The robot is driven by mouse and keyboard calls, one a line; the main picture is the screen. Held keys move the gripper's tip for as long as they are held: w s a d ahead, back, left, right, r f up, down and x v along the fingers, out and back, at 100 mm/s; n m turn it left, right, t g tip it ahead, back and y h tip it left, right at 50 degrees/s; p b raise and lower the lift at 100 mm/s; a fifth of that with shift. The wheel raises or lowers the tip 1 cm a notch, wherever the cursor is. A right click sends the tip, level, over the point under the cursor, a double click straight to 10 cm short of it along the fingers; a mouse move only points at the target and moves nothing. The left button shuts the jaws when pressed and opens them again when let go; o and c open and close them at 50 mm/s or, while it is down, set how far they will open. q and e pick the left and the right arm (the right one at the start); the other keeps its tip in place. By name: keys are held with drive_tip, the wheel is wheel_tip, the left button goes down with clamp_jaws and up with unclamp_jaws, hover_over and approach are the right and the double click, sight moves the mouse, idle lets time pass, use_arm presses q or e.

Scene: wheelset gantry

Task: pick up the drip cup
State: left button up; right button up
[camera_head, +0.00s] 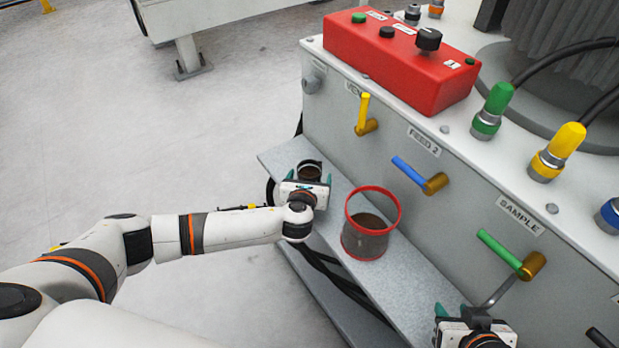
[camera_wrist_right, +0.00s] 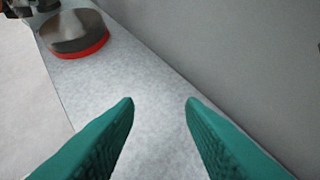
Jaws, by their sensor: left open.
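A small dark cup (camera_head: 310,168) with a metal-looking rim stands near the far left end of the grey shelf (camera_head: 390,268). My left gripper (camera_head: 309,176) is open at this cup, its teal fingers apart on either side; I cannot tell whether they touch it. The gripper body hides the cup's near part. A larger, see-through container with red rims (camera_head: 368,238) and dark contents stands mid-shelf; it shows in the right wrist view (camera_wrist_right: 77,33). Which one is the drip cup is not marked. My right gripper (camera_wrist_right: 160,102) is open and empty above the shelf.
The grey cabinet (camera_head: 440,205) rises behind the shelf, with yellow, blue and green valve handles (camera_head: 500,250) sticking out. A red control box (camera_head: 400,62) sits on top. The shelf between the red-rimmed container and my right gripper is bare.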

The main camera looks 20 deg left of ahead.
use_arm(q)
drive_tip(key=shift+c, duration=0.2)
drive_tip(key=c, duration=1.1)
drive_tip(key=shift+r, duration=0.1)
